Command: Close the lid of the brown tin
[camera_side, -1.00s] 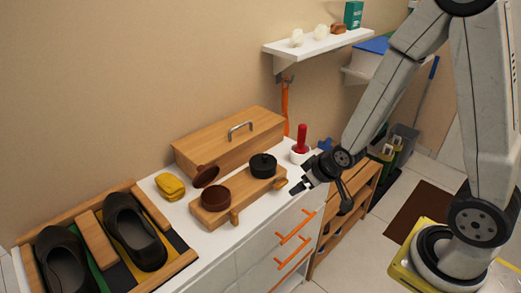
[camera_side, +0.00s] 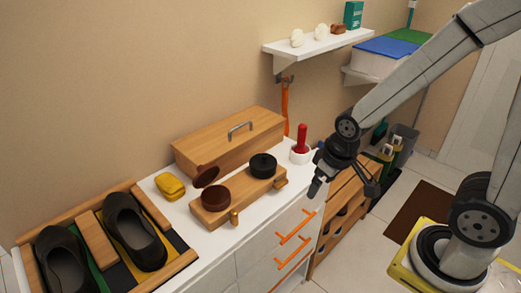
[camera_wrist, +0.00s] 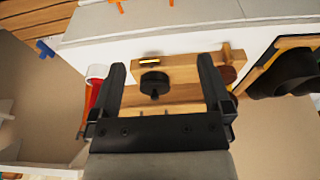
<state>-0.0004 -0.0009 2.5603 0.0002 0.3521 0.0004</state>
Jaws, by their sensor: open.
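The brown tin (camera_side: 215,198) sits at the left end of a wooden stand (camera_side: 243,199) on the white dresser. Its brown lid (camera_side: 206,176) stands open, tilted up at the tin's back side. A black tin (camera_side: 263,165) sits at the stand's right end. My gripper (camera_side: 318,187) is open and empty, pointing down, to the right of the stand and apart from both tins. In the wrist view, the black tin (camera_wrist: 155,84) shows between my fingers but farther off. The brown tin (camera_wrist: 229,74) shows at right, partly hidden by a finger.
A wooden box (camera_side: 229,141) with a metal handle stands behind the stand. A white cup (camera_side: 300,155) with a red-handled tool is at right. A yellow sponge-like block (camera_side: 170,186) and a shoe tray (camera_side: 169,267) are left. A shelf (camera_side: 318,40) hangs above.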

